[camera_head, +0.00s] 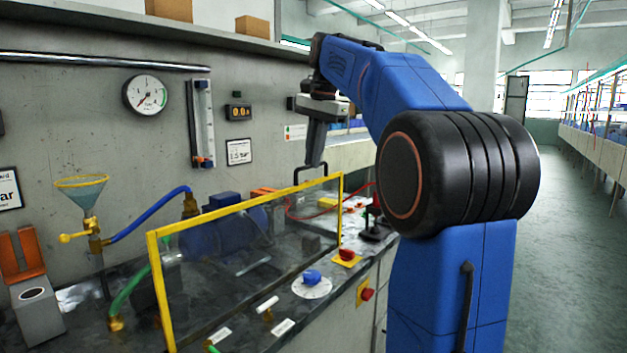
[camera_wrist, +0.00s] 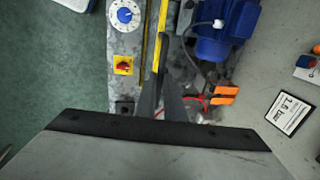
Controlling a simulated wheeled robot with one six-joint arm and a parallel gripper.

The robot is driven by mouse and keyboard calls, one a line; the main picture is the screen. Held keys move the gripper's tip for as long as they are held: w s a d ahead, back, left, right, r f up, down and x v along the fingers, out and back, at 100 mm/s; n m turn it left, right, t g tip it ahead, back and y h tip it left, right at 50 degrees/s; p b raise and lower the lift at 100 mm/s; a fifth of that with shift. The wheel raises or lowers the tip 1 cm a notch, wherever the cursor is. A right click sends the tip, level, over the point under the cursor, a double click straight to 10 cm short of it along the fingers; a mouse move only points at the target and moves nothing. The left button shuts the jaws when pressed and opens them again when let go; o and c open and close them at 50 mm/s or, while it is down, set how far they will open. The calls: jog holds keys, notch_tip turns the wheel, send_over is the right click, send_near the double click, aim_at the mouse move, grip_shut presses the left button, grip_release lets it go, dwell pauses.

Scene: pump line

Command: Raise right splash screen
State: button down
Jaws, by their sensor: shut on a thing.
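The splash screen (camera_head: 245,260) is a clear panel in a yellow frame, standing upright along the front part of the bench in the head view. Its yellow top rail (camera_head: 240,208) runs up to the right end, where a black handle (camera_head: 297,176) stands on it. My gripper (camera_head: 314,163) points down at this handle and is shut on it; the fingers hide part of the grip. In the wrist view, my gripper (camera_wrist: 168,108) is over the yellow rail (camera_wrist: 160,40), and the handle itself is hard to make out.
Behind the screen are a blue pump motor (camera_head: 215,230), a blue hose (camera_head: 150,215) and a funnel (camera_head: 82,190). In front are a blue knob (camera_head: 312,277), a red switch (camera_head: 347,255) and a red button (camera_head: 367,293). The aisle (camera_head: 565,220) at right is clear.

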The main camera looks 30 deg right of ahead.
jog(key=shift+r, duration=1.35)
jog(key=c, duration=1.8)
grip_release()
jog(key=shift+c, duration=0.2)
notch_tip(320, 180, up, 7)
jog(key=s, duration=0.1)
jog(key=shift+s+d+r, duration=0.15)
jog(key=shift+s+d, duration=0.05)
jog(key=shift+d, duration=0.05)
jog(key=s+a+f+n+t, duration=0.1)
jog(key=s+a+f+n, duration=0.3)
jog(key=s+f, duration=0.5)
jog(key=s+a+f+n+t, duration=0.1)
jog(key=s+a+f+n, duration=0.4)
jog(key=f, duration=1.6)
jog(key=s+a+f+n, duration=0.5)
jog(key=s+a+f, duration=0.2)
jog(key=s+f, duration=0.7)
jog(key=shift+s+f+t+h, duration=0.15)
jog(key=shift+f+t+h, duration=0.25)
jog(key=shift+f, duration=0.25)
